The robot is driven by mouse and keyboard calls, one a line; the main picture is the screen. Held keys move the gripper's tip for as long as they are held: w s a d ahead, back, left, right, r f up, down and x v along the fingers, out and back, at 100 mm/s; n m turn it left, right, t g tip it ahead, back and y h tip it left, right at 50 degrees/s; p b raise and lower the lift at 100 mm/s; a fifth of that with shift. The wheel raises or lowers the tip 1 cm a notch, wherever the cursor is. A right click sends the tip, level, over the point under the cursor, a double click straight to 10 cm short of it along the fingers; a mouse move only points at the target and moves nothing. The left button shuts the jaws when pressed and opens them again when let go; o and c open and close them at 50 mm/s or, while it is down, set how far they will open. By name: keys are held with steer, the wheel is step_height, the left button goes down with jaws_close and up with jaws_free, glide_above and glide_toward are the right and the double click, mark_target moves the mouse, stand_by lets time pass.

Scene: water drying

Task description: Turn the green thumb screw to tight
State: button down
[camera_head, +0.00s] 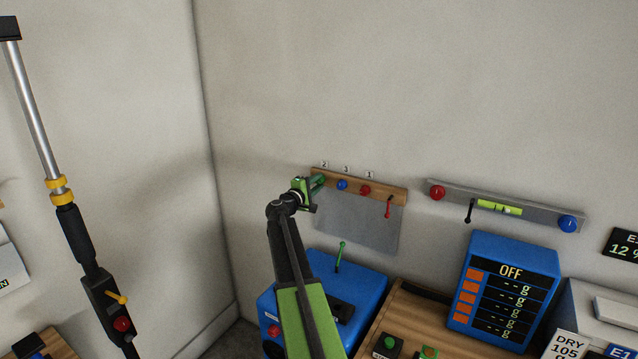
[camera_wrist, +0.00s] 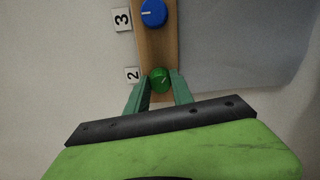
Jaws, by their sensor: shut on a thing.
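The green thumb screw (camera_wrist: 160,79) sits on a wooden strip on the wall, beside the label 2 (camera_wrist: 133,75). My gripper (camera_wrist: 160,92) has its two green fingers on either side of the screw and is shut on it. A pale mark shows on the screw's face, slanted in the wrist view. In the head view my gripper (camera_head: 317,183) reaches the left end of the wooden strip (camera_head: 388,189) and mostly hides the green screw there.
A blue knob (camera_head: 342,184) and a red knob (camera_head: 365,190) sit on the same strip, with a red lever (camera_head: 388,207) at its right. A grey sheet (camera_head: 350,225) hangs below. A blue machine with a green lever (camera_head: 340,256) stands beneath my arm.

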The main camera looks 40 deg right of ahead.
steer(key=m, duration=0.7)
steer(key=shift+w+a+f, duration=0.1)
steer(key=shift+w+a, duration=0.05)
steer(key=m, duration=0.7)
steer(key=shift+w+m, duration=0.1)
steer(key=shift+m, duration=0.2)
steer(key=m, duration=1.3)
steer(key=shift+w+m, duration=0.2)
steer(key=shift+m, duration=0.1)
